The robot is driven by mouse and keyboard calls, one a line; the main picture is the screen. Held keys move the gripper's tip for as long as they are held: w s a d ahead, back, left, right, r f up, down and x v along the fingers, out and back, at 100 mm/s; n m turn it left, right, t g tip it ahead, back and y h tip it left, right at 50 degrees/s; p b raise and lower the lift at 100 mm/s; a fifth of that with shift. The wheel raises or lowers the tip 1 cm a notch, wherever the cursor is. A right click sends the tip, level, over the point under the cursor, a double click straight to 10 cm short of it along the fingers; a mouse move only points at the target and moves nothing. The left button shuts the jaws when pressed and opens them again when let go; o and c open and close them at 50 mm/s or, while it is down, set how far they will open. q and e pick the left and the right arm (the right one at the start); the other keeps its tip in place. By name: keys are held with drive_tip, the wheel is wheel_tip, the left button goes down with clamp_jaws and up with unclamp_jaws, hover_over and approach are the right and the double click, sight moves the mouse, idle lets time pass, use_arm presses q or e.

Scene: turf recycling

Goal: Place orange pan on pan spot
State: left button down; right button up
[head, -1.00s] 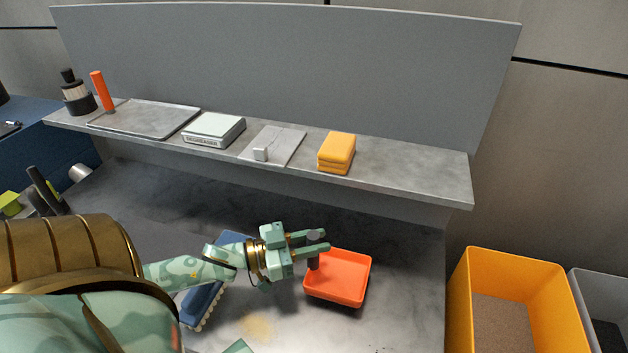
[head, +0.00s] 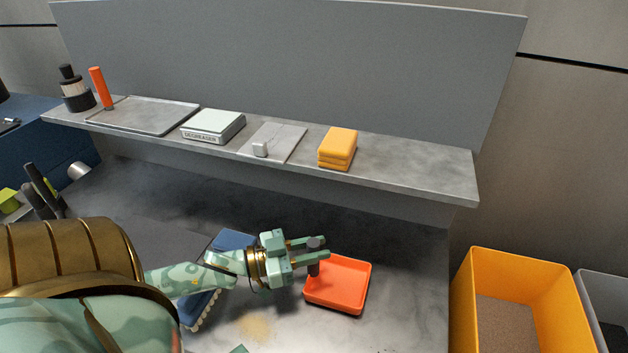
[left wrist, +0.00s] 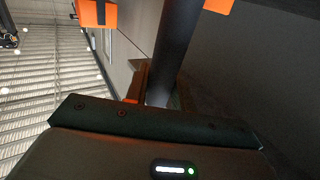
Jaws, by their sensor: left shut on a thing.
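The orange pan (head: 345,285) is a shallow square tray at the front right of the grey worktop in the head view. A dark upright handle (head: 313,270) stands at its left edge. My left gripper (head: 320,249) reaches in from the left, shut on this handle, with its fingers over the pan's upper left edge. Whether the pan touches the worktop is hard to tell. In the left wrist view a dark round bar (left wrist: 175,45) shows, with orange pieces at the top. No clearly marked pan spot can be made out.
The raised shelf (head: 400,178) holds a flat grey tray (head: 143,116), a light box (head: 213,127), a grey plate with a small block (head: 285,143) and yellow sponges (head: 337,148). A blue brush (head: 235,240) lies behind my left wrist. A yellow bin (head: 525,262) stands at the right.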

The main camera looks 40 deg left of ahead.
use_arm(q)
drive_tip(key=shift+f, duration=0.25)
drive_tip(key=c, duration=0.8)
unclamp_jaws()
drive_tip(key=shift+o, duration=0.2)
wheel_tip(320, 180, up, 3)
drive_tip(key=shift+r+p, duration=0.15)
drive_tip(key=shift+p, duration=0.55)
drive_tip(key=s+d+r+p, duration=0.4)
drive_tip(key=s+d+r, duration=0.5)
drive_tip(key=s, duration=0.1)
drive_tip(key=shift+s+r+p, duration=0.3)
drive_tip(key=shift+p, duration=0.05)
drive_tip(key=shift+d, duration=0.1)
